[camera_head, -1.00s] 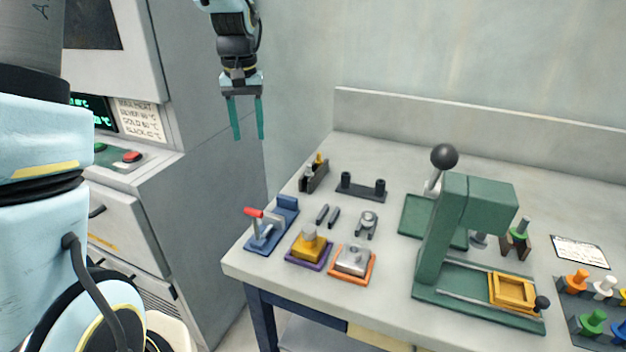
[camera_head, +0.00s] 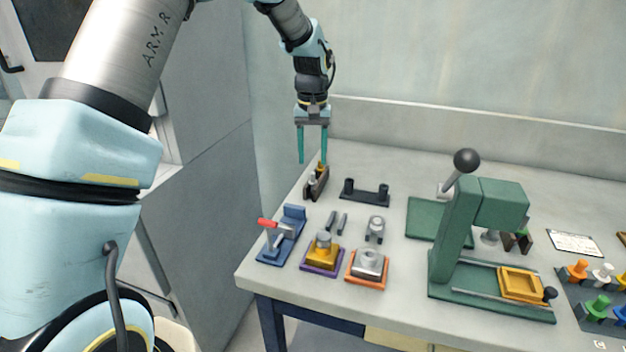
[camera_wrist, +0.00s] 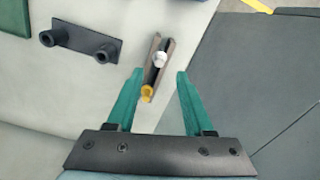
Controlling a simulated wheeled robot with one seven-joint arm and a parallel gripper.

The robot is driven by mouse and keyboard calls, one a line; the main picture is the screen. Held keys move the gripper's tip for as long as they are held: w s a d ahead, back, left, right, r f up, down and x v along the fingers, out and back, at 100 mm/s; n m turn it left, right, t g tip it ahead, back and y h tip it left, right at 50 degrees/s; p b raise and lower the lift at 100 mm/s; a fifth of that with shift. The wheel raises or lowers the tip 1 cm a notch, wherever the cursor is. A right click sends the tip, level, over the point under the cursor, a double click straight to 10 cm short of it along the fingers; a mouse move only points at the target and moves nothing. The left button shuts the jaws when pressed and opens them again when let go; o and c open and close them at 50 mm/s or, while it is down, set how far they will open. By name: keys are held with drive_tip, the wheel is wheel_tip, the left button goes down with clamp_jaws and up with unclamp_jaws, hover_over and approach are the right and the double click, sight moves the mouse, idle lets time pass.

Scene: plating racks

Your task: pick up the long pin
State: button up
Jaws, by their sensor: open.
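A small dark brown slotted holder (camera_head: 310,190) stands near the table's back left corner, with a yellow-topped piece (camera_head: 322,167) and a pale silver-topped piece (camera_head: 312,180) in it. In the wrist view the holder (camera_wrist: 168,45) carries the silver-white round top (camera_wrist: 159,59) and the yellow top (camera_wrist: 148,93). I cannot tell which piece is the long pin. My gripper (camera_head: 313,161) is open and empty above the holder, pointing down. In the wrist view its fingers (camera_wrist: 160,73) appear either side of the holder, apart from it.
A black two-post bar (camera_head: 367,193) is right of the holder. A blue clamp with a red handle (camera_head: 283,235), a gold block (camera_head: 323,253) and a silver block (camera_head: 368,263) stand in front. A green press (camera_head: 455,235) with a tall lever stands right. A wall closes the back.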

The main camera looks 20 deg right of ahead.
sight(313, 173)
drive_tip(key=shift+s+f+p, duration=0.15)
drive_tip(key=shift+f+p, duration=0.55)
drive_tip(key=shift+f, duration=1.25)
drive_tip(key=shift+c, duration=0.4)
clamp_jaws()
